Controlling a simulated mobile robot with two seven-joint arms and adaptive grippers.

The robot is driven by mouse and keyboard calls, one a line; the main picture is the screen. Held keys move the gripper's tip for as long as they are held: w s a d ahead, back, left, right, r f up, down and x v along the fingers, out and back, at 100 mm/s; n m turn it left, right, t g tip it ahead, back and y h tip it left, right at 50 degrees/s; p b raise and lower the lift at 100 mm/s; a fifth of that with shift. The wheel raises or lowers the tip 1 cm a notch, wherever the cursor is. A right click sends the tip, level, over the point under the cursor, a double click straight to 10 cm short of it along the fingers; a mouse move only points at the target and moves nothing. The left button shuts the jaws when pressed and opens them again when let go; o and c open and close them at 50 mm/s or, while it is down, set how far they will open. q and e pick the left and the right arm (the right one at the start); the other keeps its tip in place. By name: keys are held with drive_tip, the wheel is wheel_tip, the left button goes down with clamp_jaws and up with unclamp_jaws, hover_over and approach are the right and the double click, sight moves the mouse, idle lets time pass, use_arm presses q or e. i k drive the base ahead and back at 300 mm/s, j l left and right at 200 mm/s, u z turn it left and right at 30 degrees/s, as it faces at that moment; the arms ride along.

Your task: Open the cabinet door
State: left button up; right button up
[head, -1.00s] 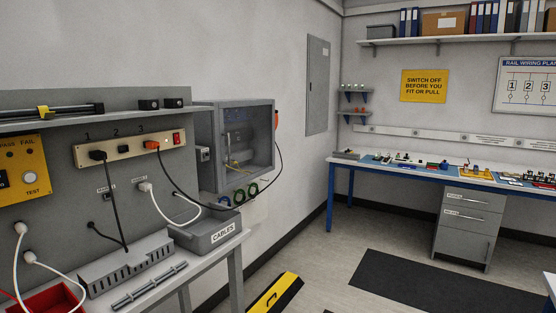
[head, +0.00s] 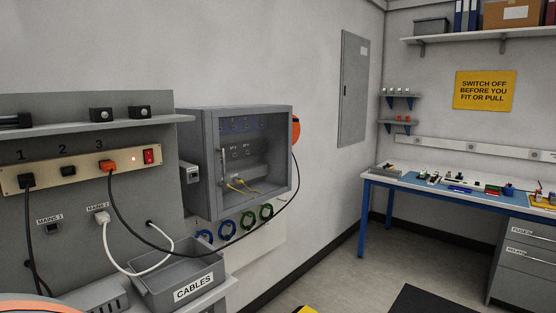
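A grey wall cabinet (head: 199,160) hangs in the middle of the head view. Its front is a grey frame around what looks like a clear window, and the door seems shut. A pale upright bar (head: 222,165), perhaps the handle, shows near the left side of the front. Switchgear and yellow wires show inside. Neither of my grippers can be made out.
A socket panel (head: 85,170) with plugged cables is at left, above a grey bin (head: 180,280) marked CABLES. A black cable loops below the cabinet, near green and blue coils. A flat grey wall panel (head: 353,88) and a workbench (head: 460,188) are at right.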

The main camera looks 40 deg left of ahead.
sight(210, 117)
drive_tip(key=i+u, duration=0.1)
drive_tip(key=i, duration=0.35)
drive_tip(key=i+l+u, duration=0.15)
drive_tip(key=i, duration=0.35)
drive_tip(key=i+l+u, duration=0.1)
drive_tip(key=i, duration=0.35)
drive_tip(key=i+u, duration=0.4)
drive_tip(key=i+l+u, duration=0.15)
drive_tip(key=u, duration=0.25)
drive_tip(key=i+l+u, duration=0.2)
drive_tip(key=u, duration=0.2)
drive_tip(key=i, duration=0.05)
